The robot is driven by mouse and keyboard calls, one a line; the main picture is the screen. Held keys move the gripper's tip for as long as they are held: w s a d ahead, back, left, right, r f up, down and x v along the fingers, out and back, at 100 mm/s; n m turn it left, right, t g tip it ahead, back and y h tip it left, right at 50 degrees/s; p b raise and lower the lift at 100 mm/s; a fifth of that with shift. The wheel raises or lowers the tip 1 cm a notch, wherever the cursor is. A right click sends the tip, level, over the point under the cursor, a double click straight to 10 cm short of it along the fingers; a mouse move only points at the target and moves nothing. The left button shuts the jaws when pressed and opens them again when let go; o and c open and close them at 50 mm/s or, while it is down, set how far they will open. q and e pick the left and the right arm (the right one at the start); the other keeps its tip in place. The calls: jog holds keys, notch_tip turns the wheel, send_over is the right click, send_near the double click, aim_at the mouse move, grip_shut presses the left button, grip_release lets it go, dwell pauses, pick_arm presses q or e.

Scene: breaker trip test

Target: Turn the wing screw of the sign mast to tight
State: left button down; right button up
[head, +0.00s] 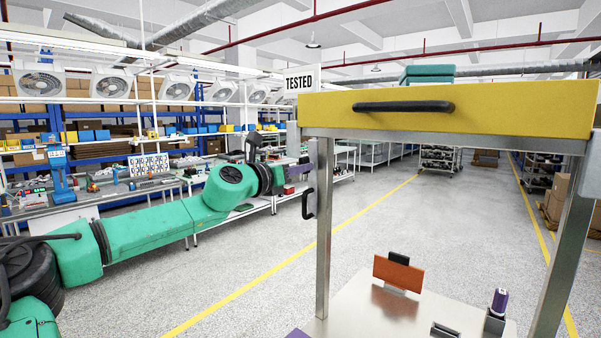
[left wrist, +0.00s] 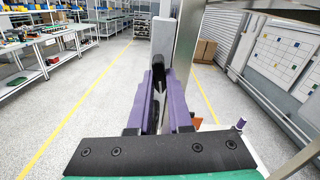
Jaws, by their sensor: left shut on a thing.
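The TESTED sign (head: 301,80) stands at the left corner of the trolley, above its yellow drawer; the mast under it is largely hidden in the head view. In the left wrist view a grey post, apparently the sign mast (left wrist: 162,36), stands straight ahead. My left gripper (head: 309,160) is at the trolley's left upright. In the left wrist view its purple fingers (left wrist: 158,88) are shut on a dark part at the post, apparently the wing screw (left wrist: 157,68). The fingers partly hide it, so its turn angle cannot be told.
The trolley has a yellow drawer (head: 450,110), metal uprights (head: 323,230) and a black side handle (head: 308,203) just below my left gripper. Its lower shelf holds an orange plate (head: 398,273) and a purple-topped item (head: 499,301). Workbenches stand behind my left arm; the floor between is clear.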

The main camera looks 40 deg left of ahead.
pick_arm(q)
jog(key=shift+m+b, duration=0.3)
jog(key=shift+m, duration=0.8)
jog(key=c, duration=0.8)
grip_release()
jog(key=shift+c, duration=0.2)
jog(key=s+b, duration=1)
jog(key=s, duration=0.4)
jog(key=shift+s, duration=0.25)
